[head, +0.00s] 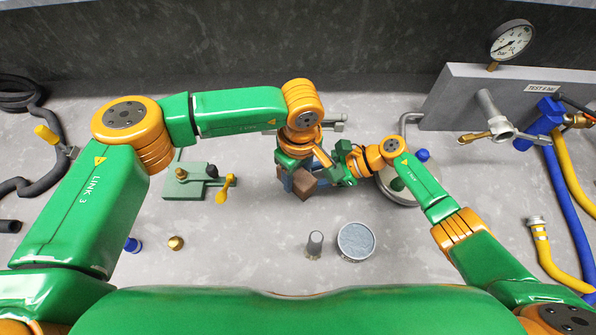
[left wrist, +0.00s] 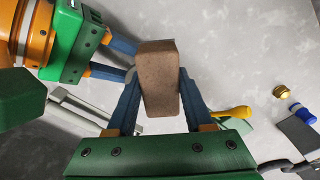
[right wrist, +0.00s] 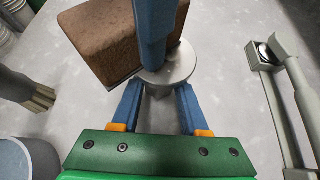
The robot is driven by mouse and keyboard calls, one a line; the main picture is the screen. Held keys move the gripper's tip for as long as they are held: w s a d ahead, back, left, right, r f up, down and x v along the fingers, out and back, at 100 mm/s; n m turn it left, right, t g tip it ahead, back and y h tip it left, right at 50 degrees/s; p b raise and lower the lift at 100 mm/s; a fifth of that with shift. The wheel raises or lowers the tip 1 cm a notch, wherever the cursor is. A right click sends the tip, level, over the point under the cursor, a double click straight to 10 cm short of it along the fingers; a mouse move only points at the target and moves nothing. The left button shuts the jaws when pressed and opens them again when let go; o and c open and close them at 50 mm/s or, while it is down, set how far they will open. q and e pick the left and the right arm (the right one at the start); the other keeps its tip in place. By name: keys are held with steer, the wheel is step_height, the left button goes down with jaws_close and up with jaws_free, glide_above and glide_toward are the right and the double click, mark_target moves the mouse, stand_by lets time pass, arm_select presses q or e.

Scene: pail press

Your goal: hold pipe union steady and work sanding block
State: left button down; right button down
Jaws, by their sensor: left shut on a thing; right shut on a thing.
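The brown sanding block (left wrist: 158,75) is clamped between the blue fingers of my left gripper (left wrist: 157,82). In the head view the block (head: 303,186) shows low at the middle of the table, partly hidden by my left arm. My right gripper (right wrist: 160,100) is shut on the pipe union (right wrist: 172,72), a grey round flanged part. In the right wrist view the block (right wrist: 100,38) lies against or just over the union, and a left finger hides part of both. I cannot tell if they touch. In the head view the union is hidden between the grippers.
A round container (head: 408,196) stands right of the grippers. A blue-grey filled tin (head: 356,241) and a grey cylinder (head: 314,244) stand in front. A pale green fixture (head: 185,189) is at left. A gauge panel (head: 445,105) and hoses (head: 567,190) are at right.

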arm_select(q)
steer(key=shift+w+d, duration=0.25)
steer(key=shift+w, duration=0.25)
steer(key=shift+s+a, duration=0.3)
steer(key=shift+s, duration=0.2)
steer(key=shift+r, duration=2)
arm_select(e)
steer(key=shift+c, duration=1.7)
jaws_free()
